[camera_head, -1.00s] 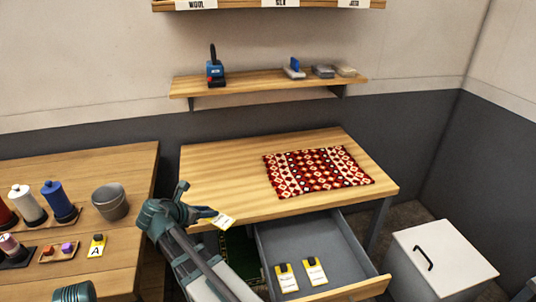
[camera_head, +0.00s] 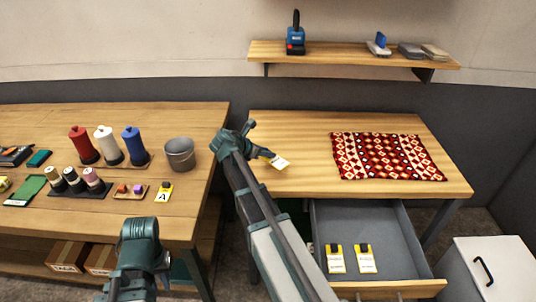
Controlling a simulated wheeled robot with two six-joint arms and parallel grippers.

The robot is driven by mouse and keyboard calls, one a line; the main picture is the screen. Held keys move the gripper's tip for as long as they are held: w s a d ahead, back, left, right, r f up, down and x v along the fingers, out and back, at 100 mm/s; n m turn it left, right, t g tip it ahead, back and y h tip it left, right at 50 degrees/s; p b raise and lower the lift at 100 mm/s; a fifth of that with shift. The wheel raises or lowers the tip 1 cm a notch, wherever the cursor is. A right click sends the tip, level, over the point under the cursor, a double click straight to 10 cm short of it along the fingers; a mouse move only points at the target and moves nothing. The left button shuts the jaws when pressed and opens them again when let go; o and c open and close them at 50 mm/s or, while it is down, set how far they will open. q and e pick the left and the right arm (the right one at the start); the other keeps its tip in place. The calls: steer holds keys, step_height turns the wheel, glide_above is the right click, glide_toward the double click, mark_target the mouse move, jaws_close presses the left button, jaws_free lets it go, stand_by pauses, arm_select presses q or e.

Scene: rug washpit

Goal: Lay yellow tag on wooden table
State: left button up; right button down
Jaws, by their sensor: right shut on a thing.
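The yellow tag (camera_head: 280,163), with a white label face and a dark end, is held in my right gripper (camera_head: 265,153), which is shut on it. The tag is over the left part of the wooden table (camera_head: 300,133); whether it touches the top cannot be told. My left gripper (camera_head: 140,240) is low at the left, in front of the left bench, its jaws not clearly visible.
A red patterned rug (camera_head: 385,157) lies on the table's right part. Below, an open drawer (camera_head: 385,215) holds two yellow tags (camera_head: 350,259). The left bench (camera_head: 185,120) carries thread spools, a grey bucket (camera_head: 180,154) and a tag marked A (camera_head: 163,193). The table's left part is clear.

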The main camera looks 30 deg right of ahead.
steer(key=w+d, duration=0.1)
steer(key=w, duration=0.1)
steer(key=w+d, duration=0.1)
steer(key=shift+w+d+f, duration=0.1)
steer(key=shift+w+f, duration=0.1)
steer(key=shift+w, duration=0.15)
step_height(320, 180, down, 4)
steer(key=b, duration=0.3)
steer(key=shift+r+b, duration=0.25)
steer(key=shift+b, duration=0.15)
steer(key=shift+f, duration=0.15)
steer(key=c, duration=0.5)
jaws_free()
steer(key=shift+c, duration=0.2)
